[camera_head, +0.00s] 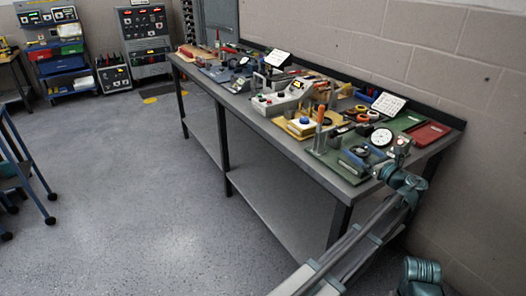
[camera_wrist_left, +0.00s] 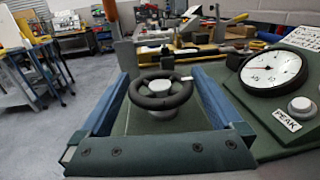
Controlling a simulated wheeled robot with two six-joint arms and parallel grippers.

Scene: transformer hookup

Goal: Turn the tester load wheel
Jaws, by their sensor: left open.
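The tester's round white dial (camera_wrist_left: 272,70) stands right of the wheel, beside a knob marked PEAK (camera_wrist_left: 301,106). In the head view the dial (camera_head: 381,137) is at the near end of the bench, and my left gripper (camera_head: 384,167) is beside it. My right gripper does not show clearly.
The long grey bench (camera_head: 270,133) runs along the wall, crowded with fixtures and tools. A white tilted card (camera_head: 388,104) and a red tray (camera_head: 427,134) lie behind the tester. A blue cart (camera_head: 12,178) stands at the left. The floor between is clear.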

